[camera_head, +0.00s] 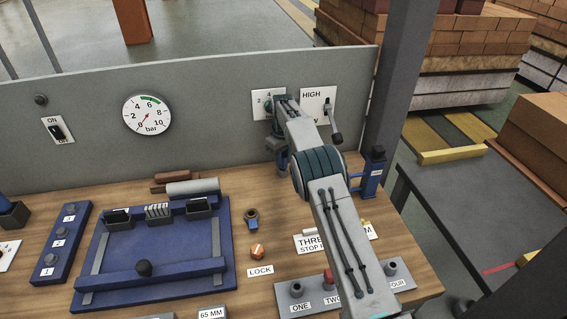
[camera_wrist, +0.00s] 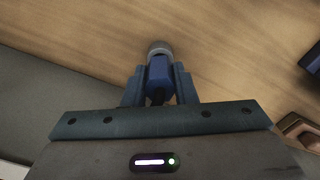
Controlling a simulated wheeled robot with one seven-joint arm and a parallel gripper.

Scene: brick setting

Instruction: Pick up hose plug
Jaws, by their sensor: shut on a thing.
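My gripper (camera_wrist: 160,85) is shut on a blue piece with a round grey end, which I take to be the hose plug (camera_wrist: 160,68). The two fingers press on either side of it in the wrist view, with wooden bench top behind. In the head view my gripper (camera_head: 283,160) is near the grey back panel, left of my forearm. My own wrist hides most of it there, and the plug is hard to make out. I cannot tell whether the plug touches the bench.
The back panel (camera_head: 215,150) stands close behind, with a selector plate and a HIGH lever (camera_head: 334,122). A blue stand (camera_head: 373,175) is at the right. A small ringed fitting (camera_head: 252,218), an orange knob (camera_head: 257,251) and a blue fixture (camera_head: 160,246) are nearer.

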